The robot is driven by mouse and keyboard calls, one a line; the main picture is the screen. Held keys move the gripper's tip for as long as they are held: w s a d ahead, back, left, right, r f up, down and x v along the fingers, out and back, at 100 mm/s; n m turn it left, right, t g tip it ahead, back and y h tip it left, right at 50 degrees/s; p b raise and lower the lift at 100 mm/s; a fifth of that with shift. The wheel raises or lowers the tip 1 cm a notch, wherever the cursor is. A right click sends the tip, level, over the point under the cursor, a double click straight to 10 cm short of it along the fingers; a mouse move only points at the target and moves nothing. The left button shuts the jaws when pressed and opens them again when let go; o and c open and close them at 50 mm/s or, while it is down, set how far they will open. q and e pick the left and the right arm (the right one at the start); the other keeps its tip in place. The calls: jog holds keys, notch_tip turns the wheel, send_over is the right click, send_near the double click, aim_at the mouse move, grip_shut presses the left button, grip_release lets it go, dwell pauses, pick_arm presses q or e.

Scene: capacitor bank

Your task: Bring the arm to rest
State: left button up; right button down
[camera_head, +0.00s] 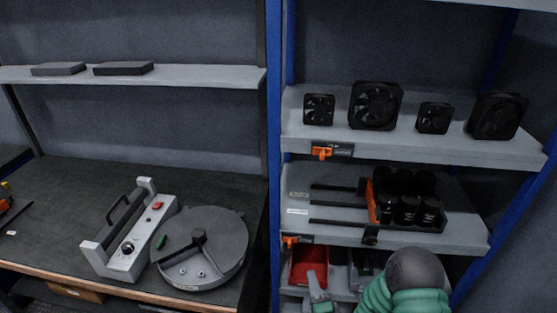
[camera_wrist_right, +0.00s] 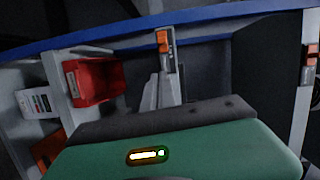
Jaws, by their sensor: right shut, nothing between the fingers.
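My right arm (camera_head: 405,295), with teal and grey parts, comes in at the bottom right of the head view. Its gripper (camera_head: 313,275) is low in front of the lower shelf, beside the red bin (camera_head: 308,262). The grey fingers of this gripper (camera_wrist_right: 163,88) also show in the right wrist view, beyond my green gripper body. They are shut and empty. My left gripper is not in view.
A blue-post rack holds black fans (camera_head: 376,105) on its upper shelf and several black cylinders (camera_head: 407,210) in a holder on the middle shelf. Orange clips (camera_head: 322,152) sit on shelf edges. A grey handled device (camera_head: 130,240) and round unit (camera_head: 215,250) stand on the left bench.

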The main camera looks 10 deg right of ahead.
jog(key=s+d+r+n+g+p, duration=0.2)
jog(key=s+r+n+g+p, duration=0.3)
jog(key=s+r+n+g, duration=0.2)
jog(key=s+d+r+n+g+h+p, duration=0.1)
jog(key=s+d+r+n+g+p, duration=0.2)
jog(key=s, duration=0.9)
notch_tip(320, 180, up, 4)
jog(key=n+g+p, duration=0.2)
jog(key=n+g, duration=0.2)
jog(key=n, duration=0.2)
jog(key=shift+d+r+n+g+p, duration=0.2)
jog(key=shift+d+n+g+p, duration=0.1)
jog(key=shift+d+g, duration=0.1)
jog(key=shift+s, duration=0.1)
